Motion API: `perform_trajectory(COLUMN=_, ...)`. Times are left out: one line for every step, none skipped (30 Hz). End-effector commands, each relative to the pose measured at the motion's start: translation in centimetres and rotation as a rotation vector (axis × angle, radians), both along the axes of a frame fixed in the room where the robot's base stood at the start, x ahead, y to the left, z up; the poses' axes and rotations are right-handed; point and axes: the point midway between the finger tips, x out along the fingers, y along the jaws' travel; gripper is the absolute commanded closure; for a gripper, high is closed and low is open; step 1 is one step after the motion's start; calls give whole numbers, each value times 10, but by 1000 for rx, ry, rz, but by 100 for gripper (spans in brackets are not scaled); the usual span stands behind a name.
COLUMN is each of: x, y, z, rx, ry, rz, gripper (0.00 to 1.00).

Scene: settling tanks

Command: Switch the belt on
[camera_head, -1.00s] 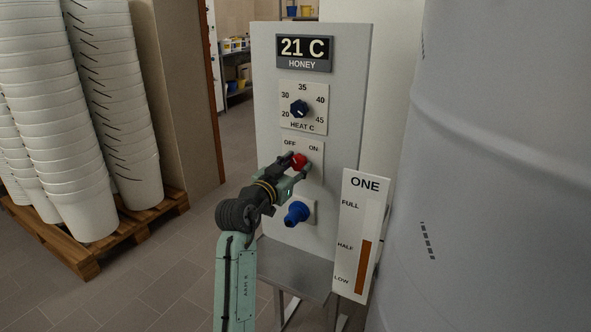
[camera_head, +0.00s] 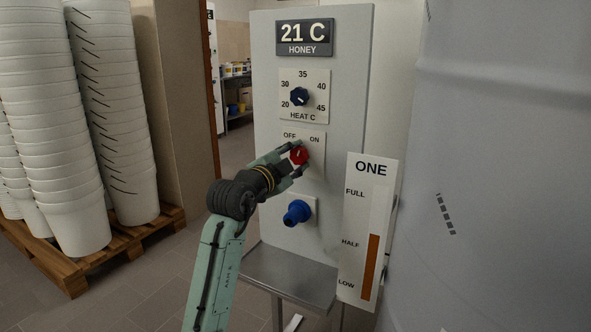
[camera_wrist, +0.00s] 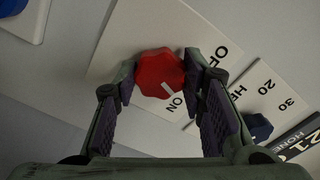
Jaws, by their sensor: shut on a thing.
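The red knob (camera_head: 299,156) sits on a small plate marked OFF and ON on the grey control panel (camera_head: 345,120). It also shows in the wrist view (camera_wrist: 158,72). My gripper (camera_head: 297,160) is at the knob, with one finger on each side of it, shut on it. In the wrist view my gripper's fingers (camera_wrist: 161,84) flank the knob, and its short white mark points toward the ON lettering (camera_wrist: 177,101). The OFF lettering is partly hidden by a finger there. The belt is not identifiable in view.
The heat dial (camera_head: 299,97) and a 21 C display (camera_head: 303,38) are above the knob; a blue knob (camera_head: 297,213) is below. A level gauge (camera_head: 368,230) and a large grey tank (camera_head: 490,160) stand right. Stacked white buckets (camera_head: 70,130) on a pallet (camera_head: 60,265) stand left.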

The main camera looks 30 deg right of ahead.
Motion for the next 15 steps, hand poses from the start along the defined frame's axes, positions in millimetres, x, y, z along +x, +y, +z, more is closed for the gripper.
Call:
perform_trajectory(x=0, y=0, z=-4, rx=21, ry=-33, rz=0, gripper=91)
perform_trajectory(x=0, y=0, z=-3, rx=33, ry=-53, rz=0, gripper=91)
perform_trajectory(x=0, y=0, z=-3, rx=47, ry=-78, rz=0, gripper=91)
perform_trajectory(x=0, y=0, z=-3, rx=57, ry=-94, rz=0, gripper=91)
perform_trajectory(x=0, y=0, z=-3, rx=67, ry=-111, rz=0, gripper=91)
perform_trajectory(x=0, y=0, z=-2, rx=79, ry=-132, rz=-1, gripper=91)
perform_trajectory(x=0, y=0, z=-2, rx=88, ry=-148, rz=-1, gripper=91)
perform_trajectory(x=0, y=0, z=-2, rx=95, ry=-160, rz=-1, gripper=91)
perform_trajectory(x=0, y=0, z=-2, rx=105, ry=-177, rz=-1, gripper=91)
perform_trajectory(x=0, y=0, z=-2, rx=112, ry=-188, rz=-1, gripper=91)
perform_trajectory(x=0, y=0, z=-2, rx=119, ry=-198, rz=-1, gripper=91)
perform_trajectory(x=0, y=0, z=-2, rx=126, ry=-211, rz=-1, gripper=91)
perform_trajectory(x=0, y=0, z=-1, rx=131, ry=-219, rz=-1, gripper=91)
perform_trajectory(x=0, y=0, z=-1, rx=135, ry=-227, rz=-1, gripper=91)
perform_trajectory(x=0, y=0, z=-1, rx=140, ry=-235, rz=-1, gripper=91)
